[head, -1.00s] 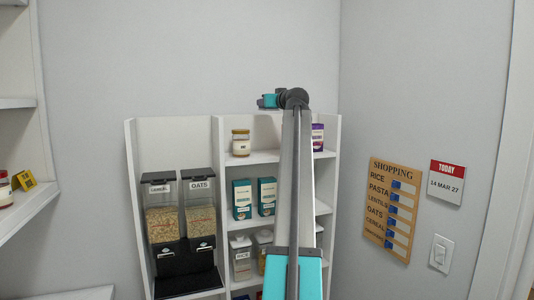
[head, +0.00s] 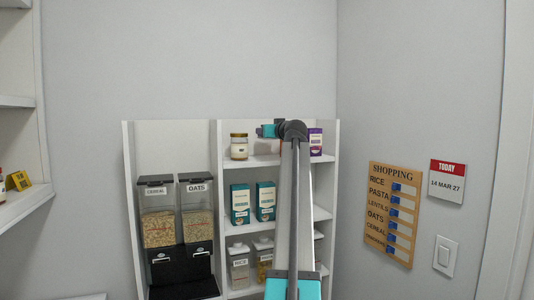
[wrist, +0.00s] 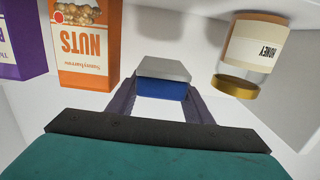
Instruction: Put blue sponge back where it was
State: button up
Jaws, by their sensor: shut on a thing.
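The blue sponge (wrist: 161,91) has a grey layer and sits between the two fingers of my gripper (wrist: 163,84) in the wrist view. The gripper is shut on it. In the head view my gripper is at the top compartment of the white shelf unit (head: 219,190), partly hidden by my arm, and the sponge cannot be made out there. In the wrist view, which looks upside down, the sponge is between an orange nuts box (wrist: 86,40) and a honey jar (wrist: 254,50), apart from both.
A purple box (head: 315,142) stands at the right of the top compartment. The honey jar stands at its left in the head view (head: 239,146). Teal boxes (head: 240,204) and lidded containers (head: 239,265) fill lower shelves. Cereal and oats dispensers (head: 158,215) stand left.

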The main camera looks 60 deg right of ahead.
aim_at(268, 159)
jog(key=shift+f+p, duration=0.3)
jog(key=shift+f, duration=1.3)
jog(key=shift+f+p, duration=0.6)
jog(key=shift+f, duration=1.65)
jog(key=shift+f, duration=0.15)
jog(key=o, duration=1)
jog(key=shift+r, duration=0.2)
jog(key=shift+b+v, duration=1.8)
jog(key=shift+v, duration=4.2)
